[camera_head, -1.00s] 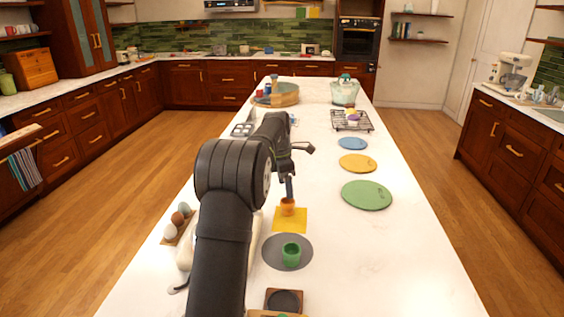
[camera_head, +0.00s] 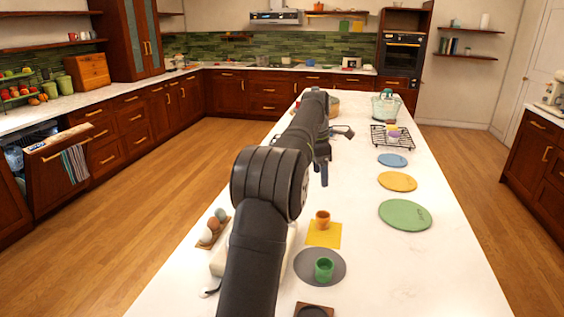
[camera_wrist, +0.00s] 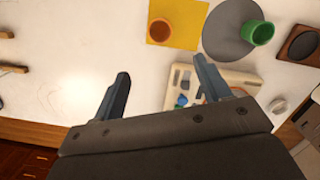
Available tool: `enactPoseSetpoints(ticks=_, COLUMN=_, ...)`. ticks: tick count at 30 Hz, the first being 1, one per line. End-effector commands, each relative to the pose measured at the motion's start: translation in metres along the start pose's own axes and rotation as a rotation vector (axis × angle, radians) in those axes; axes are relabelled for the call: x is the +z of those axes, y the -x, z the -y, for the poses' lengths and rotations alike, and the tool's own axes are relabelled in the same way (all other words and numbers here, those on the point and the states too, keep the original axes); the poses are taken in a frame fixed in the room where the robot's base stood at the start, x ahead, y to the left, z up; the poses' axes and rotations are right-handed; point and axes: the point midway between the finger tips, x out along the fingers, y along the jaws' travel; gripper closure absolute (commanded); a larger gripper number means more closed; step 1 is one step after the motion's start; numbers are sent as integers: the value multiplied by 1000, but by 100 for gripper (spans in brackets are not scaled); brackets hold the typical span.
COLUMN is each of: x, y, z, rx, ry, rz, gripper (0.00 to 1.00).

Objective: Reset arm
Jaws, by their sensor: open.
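In the head view my gripper (camera_head: 323,172) is raised over the counter, beyond the orange cup. The orange cup (camera_head: 323,220) stands upright on a yellow square (camera_head: 326,236); it also shows in the wrist view (camera_wrist: 159,31), apart from the fingers. A green cup (camera_head: 323,269) stands on a grey round mat (camera_head: 340,277) nearer to me.
Green (camera_head: 405,215), orange (camera_head: 397,181) and blue (camera_head: 393,160) discs lie along the right of the white counter (camera_head: 420,265). A wire rack (camera_head: 378,136) stands farther back. An egg holder (camera_head: 209,243) sits at the left edge. The front right of the counter is clear.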

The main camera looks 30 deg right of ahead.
Motion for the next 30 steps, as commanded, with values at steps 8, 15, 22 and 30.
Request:
enactPoseSetpoints(ticks=8, x=0, y=-4, z=0, rx=-2, ry=0, rz=-1, gripper=30)
enactPoseSetpoints(ticks=15, x=0, y=-36, z=1, rx=-4, ry=0, rz=-2, gripper=30)
enactPoseSetpoints(ticks=22, x=0, y=-82, z=1, rx=-4, ry=-1, rz=-2, gripper=30)
enactPoseSetpoints(ticks=30, x=0, y=-134, z=0, rx=-2, ry=0, rz=-1, gripper=30)
